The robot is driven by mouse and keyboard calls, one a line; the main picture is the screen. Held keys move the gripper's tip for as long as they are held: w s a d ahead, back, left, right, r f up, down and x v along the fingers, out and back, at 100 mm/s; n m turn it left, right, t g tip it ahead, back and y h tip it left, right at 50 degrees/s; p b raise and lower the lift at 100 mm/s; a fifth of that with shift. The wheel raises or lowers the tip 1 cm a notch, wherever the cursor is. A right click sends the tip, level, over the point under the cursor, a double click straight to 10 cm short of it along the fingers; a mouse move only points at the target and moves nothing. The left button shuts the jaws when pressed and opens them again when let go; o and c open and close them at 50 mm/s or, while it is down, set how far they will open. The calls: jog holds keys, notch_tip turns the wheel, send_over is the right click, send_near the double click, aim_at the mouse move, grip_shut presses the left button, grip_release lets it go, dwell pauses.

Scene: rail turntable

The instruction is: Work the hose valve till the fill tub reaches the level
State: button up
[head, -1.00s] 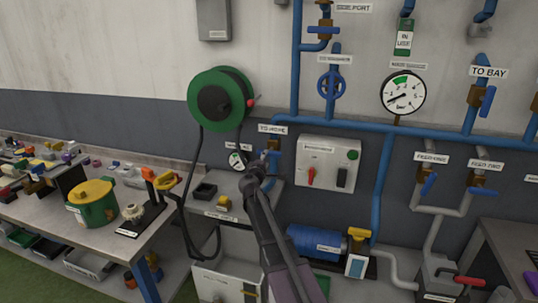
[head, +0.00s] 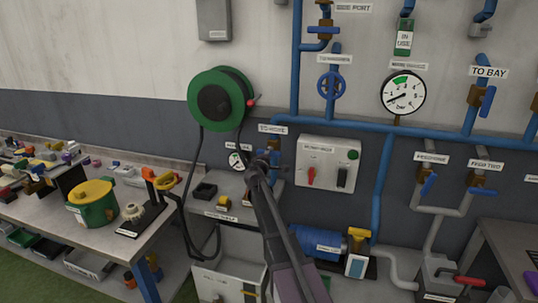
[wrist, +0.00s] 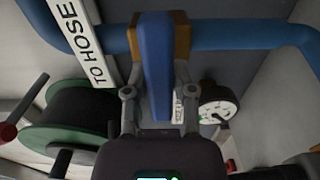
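The hose valve's blue lever (wrist: 157,65) stands in front of its brass body (wrist: 183,40) under the blue pipe, beside the TO HOSE label (wrist: 80,40). In the wrist view my gripper (wrist: 158,80) has one finger on each side of the lever, with narrow gaps showing; it looks open around it. In the head view my gripper (head: 260,167) is at the valve and covers most of it. A pale tub (head: 232,268) stands below, with the dark hose (head: 190,235) hanging down to it. The water level cannot be made out.
The green hose reel (head: 220,98) is on the wall to the left. A switch box (head: 328,163) is close on the right. A small gauge (wrist: 218,107) is near the valve. A blue pump (head: 318,241) sits below right, and a cluttered bench (head: 55,205) stands left.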

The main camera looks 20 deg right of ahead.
grip_shut()
jog(key=shift+n, duration=0.3)
jog(key=n, duration=0.6)
jog(key=shift+n, duration=0.4)
jog(key=n, duration=0.4)
jog(key=shift+n, duration=0.3)
jog(key=shift+w+n, duration=0.1)
jog(key=shift+n, duration=1.8)
